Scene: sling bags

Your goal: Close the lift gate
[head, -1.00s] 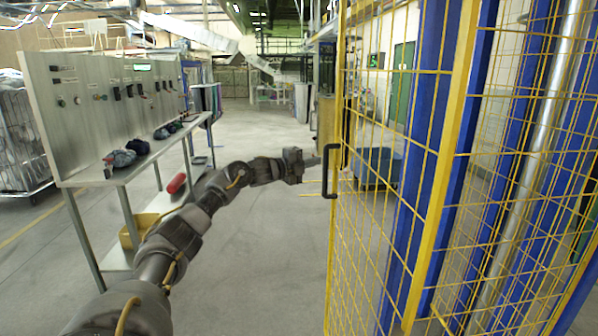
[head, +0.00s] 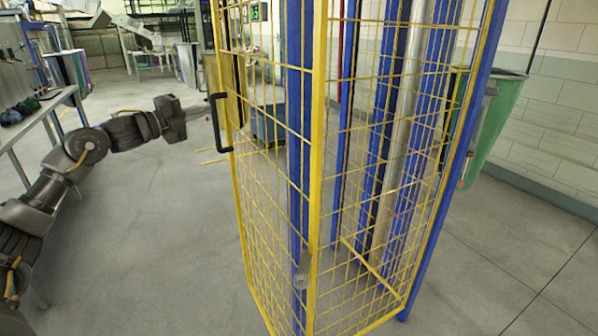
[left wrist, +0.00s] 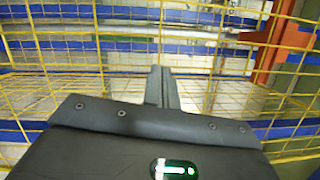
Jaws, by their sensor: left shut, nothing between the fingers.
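The lift gate is a yellow wire-mesh panel (head: 262,190) in the middle of the head view, with a black handle (head: 217,122) on its left edge. Whether it stands flush with its frame I cannot tell. My left gripper (head: 203,114) is just left of the handle, pointing right; its fingertips are hard to make out there. In the left wrist view my left gripper (left wrist: 160,85) is shut and empty, pointing at yellow mesh (left wrist: 70,45) with blue bars behind it. Contact with the gate cannot be made out. My right gripper is not in view.
The lift's blue posts (head: 376,130) and yellow side mesh stand right of the gate. A green bin (head: 495,125) is by the wall. A blue cart (head: 268,124) shows behind the mesh. A grey workbench (head: 45,108) is at left. The floor left of the gate is clear.

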